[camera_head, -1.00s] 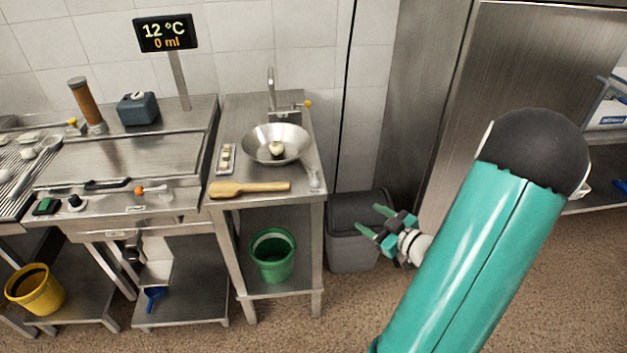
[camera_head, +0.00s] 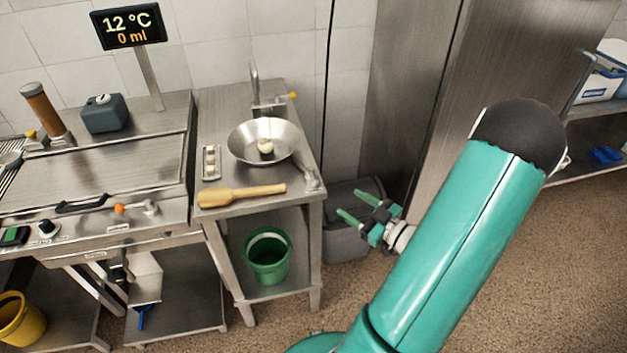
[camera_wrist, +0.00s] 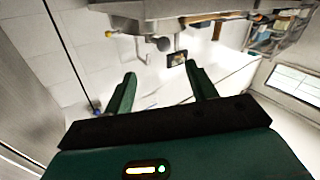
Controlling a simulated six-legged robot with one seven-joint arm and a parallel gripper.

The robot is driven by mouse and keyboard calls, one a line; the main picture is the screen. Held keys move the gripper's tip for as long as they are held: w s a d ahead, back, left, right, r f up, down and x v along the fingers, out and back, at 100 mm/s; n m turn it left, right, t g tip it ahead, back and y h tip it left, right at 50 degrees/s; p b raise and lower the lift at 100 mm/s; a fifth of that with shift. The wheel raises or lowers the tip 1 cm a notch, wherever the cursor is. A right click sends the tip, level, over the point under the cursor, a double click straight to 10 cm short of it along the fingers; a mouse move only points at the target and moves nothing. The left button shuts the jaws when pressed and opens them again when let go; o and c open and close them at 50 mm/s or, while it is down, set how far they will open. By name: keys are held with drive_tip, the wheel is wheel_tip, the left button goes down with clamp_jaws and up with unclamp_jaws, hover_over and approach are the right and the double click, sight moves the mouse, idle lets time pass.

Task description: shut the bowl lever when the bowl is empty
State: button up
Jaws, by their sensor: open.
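A round metal bowl (camera_head: 240,146) sits on the small steel table below a tap. A pale, roundish lump (camera_head: 265,147) lies in it, so the bowl is not empty. A small metal lever (camera_head: 310,180) stands at the bowl's front right, near the table corner; its exact position is hard to tell. My gripper (camera_head: 345,208) is open and empty, to the right of the table and lower in the picture, in front of a grey bin. In the wrist view my gripper (camera_wrist: 161,75) shows two spread green fingers with nothing between them.
A wooden tool (camera_head: 240,195) lies along the table's front edge. A small tray (camera_head: 211,175) is left of the bowl. A green bucket (camera_head: 267,265) stands on the lower shelf. The grey bin (camera_head: 345,243) is beside the table.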

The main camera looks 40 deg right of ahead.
sight(317, 182)
drive_tip(key=w, duration=0.4)
drive_tip(key=w+a, duration=0.1)
drive_tip(key=w, duration=0.8)
drive_tip(key=shift+a, duration=0.15)
drive_tip(key=shift+c, duration=0.3)
drive_tip(key=c, duration=0.9)
